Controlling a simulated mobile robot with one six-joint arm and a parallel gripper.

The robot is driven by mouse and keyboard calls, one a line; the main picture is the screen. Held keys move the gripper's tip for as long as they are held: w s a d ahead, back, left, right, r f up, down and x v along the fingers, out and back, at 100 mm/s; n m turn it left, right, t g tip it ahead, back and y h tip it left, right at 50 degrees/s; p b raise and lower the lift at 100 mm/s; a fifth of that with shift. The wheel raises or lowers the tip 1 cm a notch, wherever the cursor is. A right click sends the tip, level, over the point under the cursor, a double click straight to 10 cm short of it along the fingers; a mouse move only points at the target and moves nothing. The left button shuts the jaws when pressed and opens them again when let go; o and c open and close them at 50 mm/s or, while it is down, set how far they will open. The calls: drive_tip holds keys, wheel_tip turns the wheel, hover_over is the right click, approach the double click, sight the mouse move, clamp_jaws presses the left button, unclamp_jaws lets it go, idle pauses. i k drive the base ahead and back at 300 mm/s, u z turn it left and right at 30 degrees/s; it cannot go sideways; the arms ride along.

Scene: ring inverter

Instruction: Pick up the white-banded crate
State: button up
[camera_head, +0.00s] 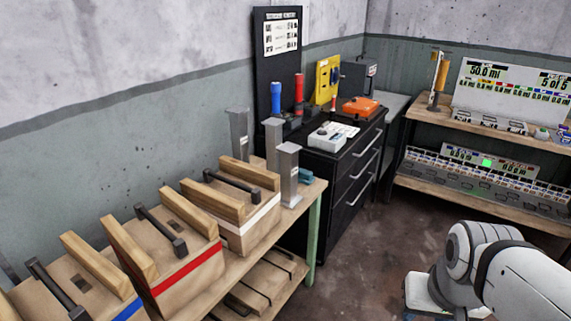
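The white-banded crate (249,231) stands on a wooden bench, in the middle of the camera_head view. It is a tan box with a white stripe along its front side, two wooden bars on top and a black handle (232,184) between them. No gripper is on it. Part of my white arm shows at the lower right, well apart from the crate. My gripper is out of view, so its opening is hidden.
A red-banded crate (185,279) stands close on the left, then a blue-banded crate (75,303). Grey metal posts (288,174) rise just right of the white-banded crate. A black drawer cabinet (348,178) stands beyond the bench. Open floor (375,265) lies between bench and arm.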

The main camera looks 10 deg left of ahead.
sight(244, 199)
drive_tip(key=u, duration=0.5)
drive_tip(key=i, duration=1.35)
drive_tip(key=u, duration=1)
drive_tip(key=k, duration=0.75)
drive_tip(key=u, duration=0.2)
drive_tip(key=i, duration=0.8)
drive_tip(key=z, duration=0.15)
